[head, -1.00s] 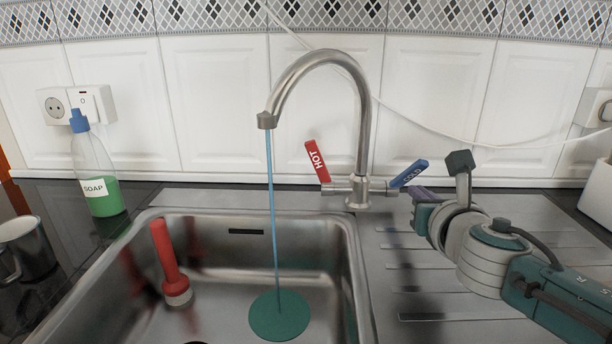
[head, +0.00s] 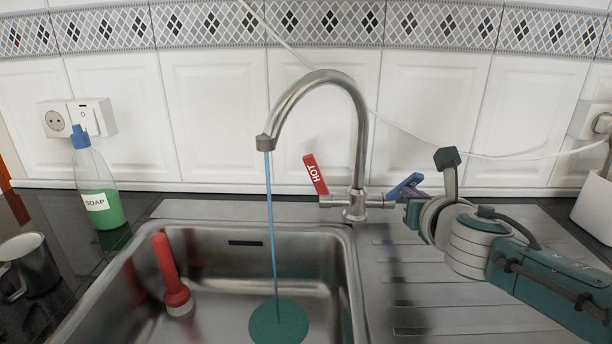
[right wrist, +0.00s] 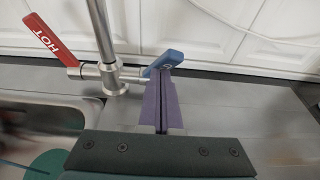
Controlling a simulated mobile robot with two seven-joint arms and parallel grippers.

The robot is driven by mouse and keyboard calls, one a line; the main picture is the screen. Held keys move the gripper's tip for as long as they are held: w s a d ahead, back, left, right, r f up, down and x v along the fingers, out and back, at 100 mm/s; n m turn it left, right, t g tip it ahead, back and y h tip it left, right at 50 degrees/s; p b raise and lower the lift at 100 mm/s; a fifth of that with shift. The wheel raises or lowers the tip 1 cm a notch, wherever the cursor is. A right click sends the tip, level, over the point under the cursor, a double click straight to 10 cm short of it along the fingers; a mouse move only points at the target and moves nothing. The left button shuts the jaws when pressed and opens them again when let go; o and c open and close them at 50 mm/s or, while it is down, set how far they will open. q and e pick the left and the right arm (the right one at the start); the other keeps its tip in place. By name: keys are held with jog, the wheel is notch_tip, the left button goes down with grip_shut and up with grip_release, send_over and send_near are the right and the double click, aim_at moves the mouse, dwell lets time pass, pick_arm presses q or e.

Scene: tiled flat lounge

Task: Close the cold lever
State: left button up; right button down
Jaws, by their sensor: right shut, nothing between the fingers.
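The blue cold lever (head: 405,185) sits on the right side of the tap and slants up to the right. It also shows in the right wrist view (right wrist: 168,60), where its label is mostly covered. My right gripper (head: 413,194) is shut with nothing between its fingers. Its purple fingertips (right wrist: 163,74) are at the lever, overlapping its near side; I cannot tell whether they touch. The steel tap (head: 357,140) runs a thin blue stream of water (head: 270,220) into the sink. The red hot lever (head: 315,174) leans up to the left. My left gripper is not in view.
A soap bottle (head: 97,195) and a metal mug (head: 30,265) stand at left. The ribbed drainboard (head: 420,310) is clear. A white cable (head: 490,155) hangs along the tiled wall.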

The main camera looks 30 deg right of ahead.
aim_at(410, 176)
jog(key=shift+w+d+r+g+y+p, duration=0.25)
jog(key=shift+r+g+p, duration=0.3)
jog(key=shift+p, duration=1.15)
jog(key=shift+w+d+r+g+y+p, duration=0.1)
jog(key=shift+w+r+g+y+p, duration=0.35)
jog(key=shift+p, duration=1.2)
jog(key=shift+w+d, duration=0.2)
jog(key=shift+w+d+r+b, duration=0.3)
jog(key=shift+w+d+r, duration=0.15)
jog(key=shift+w, duration=0.2)
